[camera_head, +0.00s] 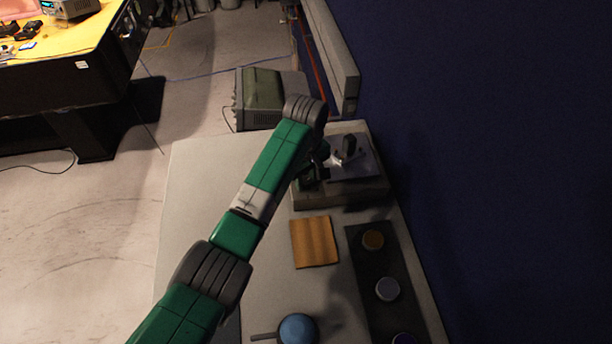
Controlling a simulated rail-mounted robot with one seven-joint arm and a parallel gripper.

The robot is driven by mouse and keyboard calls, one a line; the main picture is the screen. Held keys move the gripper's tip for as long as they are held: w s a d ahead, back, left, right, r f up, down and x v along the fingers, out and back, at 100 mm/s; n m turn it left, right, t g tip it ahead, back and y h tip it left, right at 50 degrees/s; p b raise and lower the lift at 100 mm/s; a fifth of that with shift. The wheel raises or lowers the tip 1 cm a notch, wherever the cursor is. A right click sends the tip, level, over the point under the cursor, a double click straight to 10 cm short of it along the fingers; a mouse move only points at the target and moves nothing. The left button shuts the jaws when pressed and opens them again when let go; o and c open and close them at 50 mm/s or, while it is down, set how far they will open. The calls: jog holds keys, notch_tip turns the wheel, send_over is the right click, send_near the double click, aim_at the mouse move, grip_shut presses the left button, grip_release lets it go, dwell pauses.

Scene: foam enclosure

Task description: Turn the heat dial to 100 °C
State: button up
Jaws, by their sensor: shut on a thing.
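My arm reaches in from the lower left. My gripper (338,159) is at the device's top, shut at the dial's base. The fingertips are small and partly hidden by my wrist. Scale markings and the dial's setting cannot be read.
An orange-brown square pad (314,242) lies on the bench (190,200) nearer me. A dark strip (366,268) holding round-topped items runs along the right. A blue round vessel with a handle (298,329) is at the bottom. A green-grey instrument (262,92) stands beyond the bench.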

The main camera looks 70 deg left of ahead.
jog(key=shift+r+m+p, duration=0.15)
jog(key=shift+m+p, duration=0.15)
jog(key=shift+p, duration=0.1)
jog(key=shift+r+m+p, duration=0.15)
jog(key=shift+m+p, duration=0.45)
jog(key=shift+p, duration=0.15)
jog(key=m+p, duration=0.2)
jog(key=shift+m, duration=0.3)
jog(key=m+p, duration=0.2)
jog(key=m, duration=0.1)
jog(key=shift+m, duration=0.3)
jog(key=m+p, duration=0.1)
jog(key=m, duration=0.2)
jog(key=shift+m, duration=0.3)
jog(key=m+p, duration=0.1)
jog(key=m, duration=0.5)
jog(key=shift+f+p, duration=0.2)
jog(key=shift+p, duration=0.1)
jog(key=m, duration=0.6)
